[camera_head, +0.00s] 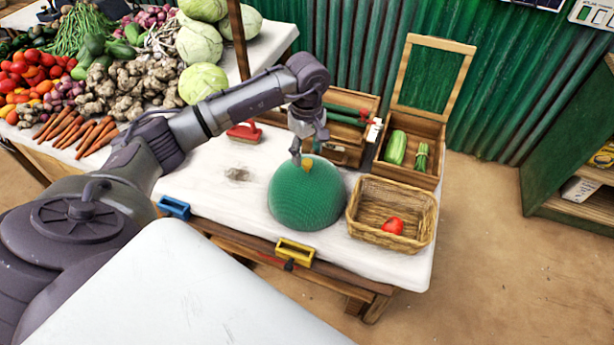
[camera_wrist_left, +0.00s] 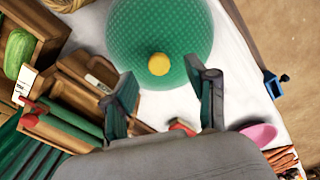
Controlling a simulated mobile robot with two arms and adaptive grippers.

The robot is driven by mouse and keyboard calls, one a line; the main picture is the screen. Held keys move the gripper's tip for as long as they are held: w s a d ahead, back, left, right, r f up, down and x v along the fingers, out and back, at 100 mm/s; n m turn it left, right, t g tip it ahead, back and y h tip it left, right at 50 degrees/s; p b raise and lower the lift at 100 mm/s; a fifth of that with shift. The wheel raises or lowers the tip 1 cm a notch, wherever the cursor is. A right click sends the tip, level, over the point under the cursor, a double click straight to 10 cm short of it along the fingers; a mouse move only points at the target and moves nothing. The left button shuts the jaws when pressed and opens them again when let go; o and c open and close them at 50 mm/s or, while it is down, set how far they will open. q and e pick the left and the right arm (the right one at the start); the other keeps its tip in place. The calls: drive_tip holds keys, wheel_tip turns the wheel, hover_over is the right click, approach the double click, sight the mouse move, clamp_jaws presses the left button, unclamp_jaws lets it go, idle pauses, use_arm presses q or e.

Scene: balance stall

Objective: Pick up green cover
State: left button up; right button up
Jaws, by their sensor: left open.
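The green cover (camera_head: 305,198) is a mesh dome with a small yellow knob on top, standing on the white-topped table (camera_head: 225,205). In the left wrist view the cover (camera_wrist_left: 150,25) fills the upper middle, and its yellow knob (camera_wrist_left: 158,64) faces the camera. My left gripper (camera_head: 301,158) is just above the dome by the knob in the head view. In the left wrist view my left gripper's fingers (camera_wrist_left: 168,90) are spread apart with the knob beyond their tips, not between them. What is under the dome cannot be made out. My right gripper is not in view.
Right of the dome stands a wicker basket (camera_head: 365,221) with a red tomato (camera_head: 392,226). Blue (camera_head: 173,207) and yellow (camera_head: 294,250) clips sit on the front edge. Vegetables crowd the left.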

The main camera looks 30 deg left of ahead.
sight(307, 162)
use_arm(q)
wheel_tip(307, 162, down, 4)
drive_tip(key=shift+w+f+p, duration=0.1)
drive_tip(key=shift+f+p, duration=0.1)
drive_tip(key=shift+p, duration=0.75)
drive_tip(key=shift+f, duration=0.45)
clamp_jaws()
